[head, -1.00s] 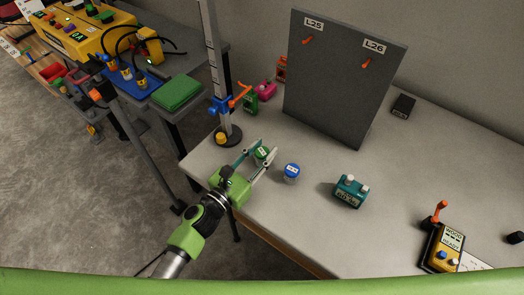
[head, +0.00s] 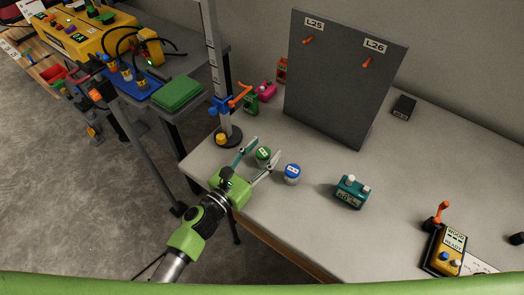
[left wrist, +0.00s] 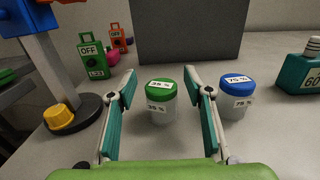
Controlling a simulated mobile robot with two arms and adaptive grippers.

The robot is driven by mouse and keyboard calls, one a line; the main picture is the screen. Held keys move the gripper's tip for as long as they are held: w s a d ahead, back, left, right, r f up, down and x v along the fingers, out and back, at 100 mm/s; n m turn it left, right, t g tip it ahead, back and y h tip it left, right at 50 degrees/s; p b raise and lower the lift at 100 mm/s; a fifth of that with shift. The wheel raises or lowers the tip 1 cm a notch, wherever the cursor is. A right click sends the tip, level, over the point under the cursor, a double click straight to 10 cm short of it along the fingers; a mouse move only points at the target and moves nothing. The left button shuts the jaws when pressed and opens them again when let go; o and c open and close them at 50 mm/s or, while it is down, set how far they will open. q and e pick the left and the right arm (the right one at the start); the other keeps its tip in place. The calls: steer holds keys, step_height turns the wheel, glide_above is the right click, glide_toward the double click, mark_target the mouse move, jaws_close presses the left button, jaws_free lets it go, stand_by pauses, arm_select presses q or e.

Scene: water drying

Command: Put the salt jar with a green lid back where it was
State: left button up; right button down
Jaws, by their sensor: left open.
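The salt jar with a green lid (head: 263,154) stands upright on the grey table, and it also shows in the left wrist view (left wrist: 161,101). My left gripper (head: 258,160) is open, its fingers pointing at the jar. In the left wrist view (left wrist: 163,90) the jar stands between and just beyond the two fingertips, with no contact that I can make out. A similar jar with a blue lid (head: 292,173) stands just to the right of it, outside the right finger. My right gripper is not in view.
A stand with a round black base (head: 232,138) and yellow knob is left of the jar. A dark upright panel (head: 340,85) stands behind.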

arm_select(q)
steer(key=shift+s+f+p, duration=0.2)
steer(key=shift+f+p, duration=0.05)
steer(key=shift+p, duration=0.15)
steer(key=b+v, duration=0.2)
steer(key=v, duration=0.8)
steer(key=shift+s+a+r, duration=0.15)
steer(key=shift+a+r, duration=0.05)
steer(key=shift+a, duration=0.1)
steer(key=shift+s+a+r, duration=0.15)
steer(key=shift+s+a, duration=0.2)
steer(key=shift+s, duration=0.1)
